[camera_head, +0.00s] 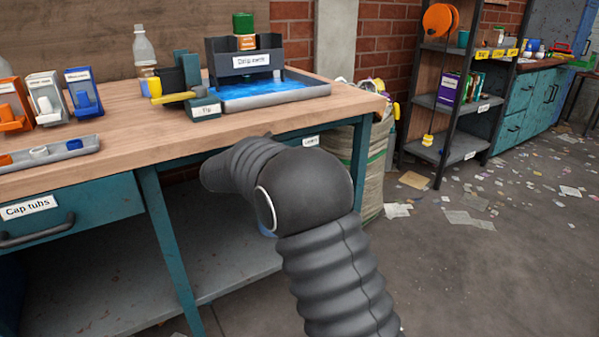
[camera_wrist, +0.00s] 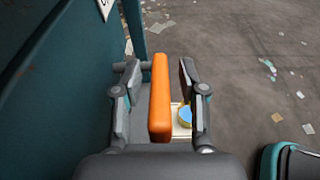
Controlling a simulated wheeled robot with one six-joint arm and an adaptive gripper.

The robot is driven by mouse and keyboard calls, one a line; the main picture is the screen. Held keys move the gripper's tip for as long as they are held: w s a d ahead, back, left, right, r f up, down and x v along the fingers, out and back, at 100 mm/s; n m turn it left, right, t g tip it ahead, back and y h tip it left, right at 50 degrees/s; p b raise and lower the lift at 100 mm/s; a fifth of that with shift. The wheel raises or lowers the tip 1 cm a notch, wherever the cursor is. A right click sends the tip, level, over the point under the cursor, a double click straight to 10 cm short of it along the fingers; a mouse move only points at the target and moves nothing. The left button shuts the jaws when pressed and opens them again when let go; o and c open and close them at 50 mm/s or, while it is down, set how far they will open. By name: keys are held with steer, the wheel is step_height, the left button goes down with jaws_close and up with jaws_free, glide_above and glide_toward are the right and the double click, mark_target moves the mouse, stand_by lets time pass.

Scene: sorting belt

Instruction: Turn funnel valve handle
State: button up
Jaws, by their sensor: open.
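An orange bar (camera_wrist: 160,97), which looks like the valve handle, stands lengthwise between the fingers of my gripper (camera_wrist: 160,78) in the wrist view. The fingers are apart, one on each side of the bar. The right finger shows a clear gap to it; the left one is close, and I cannot tell whether it touches. The funnel itself does not show clearly in either view. In the head view my dark arm (camera_head: 310,190) reaches to the bench front and hides the gripper and handle.
The wooden bench (camera_head: 130,150) holds dispensers, a grey tray (camera_head: 50,152) and a drip rack (camera_head: 246,62). A teal cabinet wall (camera_wrist: 55,90) lies left of my gripper. A pale container with blue contents (camera_wrist: 184,116) shows below. Littered floor (camera_head: 490,230) is open at right.

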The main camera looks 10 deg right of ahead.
steer(key=v, duration=0.7)
steer(key=shift+a, duration=0.2)
steer(key=shift+r, duration=0.1)
